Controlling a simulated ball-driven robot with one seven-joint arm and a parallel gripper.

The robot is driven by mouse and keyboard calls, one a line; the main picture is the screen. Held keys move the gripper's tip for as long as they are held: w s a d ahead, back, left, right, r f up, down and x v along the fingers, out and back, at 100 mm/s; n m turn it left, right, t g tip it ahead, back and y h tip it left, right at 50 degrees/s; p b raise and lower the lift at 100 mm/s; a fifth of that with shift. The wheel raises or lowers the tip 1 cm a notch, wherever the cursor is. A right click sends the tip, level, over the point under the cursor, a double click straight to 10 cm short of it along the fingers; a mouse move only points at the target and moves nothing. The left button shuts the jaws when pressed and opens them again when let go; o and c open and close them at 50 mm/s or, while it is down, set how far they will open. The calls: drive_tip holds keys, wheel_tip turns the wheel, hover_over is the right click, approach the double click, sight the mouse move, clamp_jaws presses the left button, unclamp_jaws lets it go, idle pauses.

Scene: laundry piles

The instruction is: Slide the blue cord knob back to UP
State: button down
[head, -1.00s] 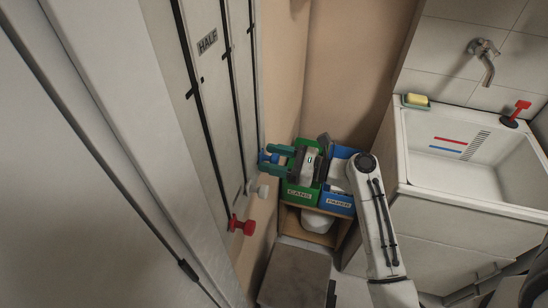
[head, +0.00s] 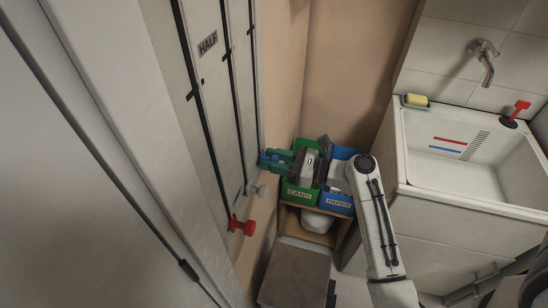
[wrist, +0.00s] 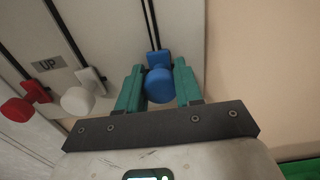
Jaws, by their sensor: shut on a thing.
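The blue cord knob (wrist: 160,86) sits between the two green fingers of my gripper (wrist: 158,88) in the wrist view, on a blue slider at the lower end of a dark vertical track. My gripper is shut on it. In the head view my gripper (head: 275,160) reaches left to the panel, and the blue knob is largely hidden by the fingers. A label UP (wrist: 47,64) is on the panel at the left of the wrist view. A label HALF (head: 208,42) is higher on the panel in the head view.
A white knob (wrist: 78,99) and a red knob (wrist: 18,108) are left of the blue one. A green CANS bin (head: 300,194) and a blue PAPER bin (head: 339,203) stand below my gripper. A sink (head: 470,150) is at the right.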

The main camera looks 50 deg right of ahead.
drive_tip(key=shift+f, duration=0.45)
drive_tip(key=c, duration=0.8)
unclamp_jaws()
drive_tip(key=b+v, duration=0.1)
drive_tip(key=v, duration=0.9)
drive_tip(key=shift+s+d, duration=0.1)
drive_tip(key=shift+s, duration=0.25)
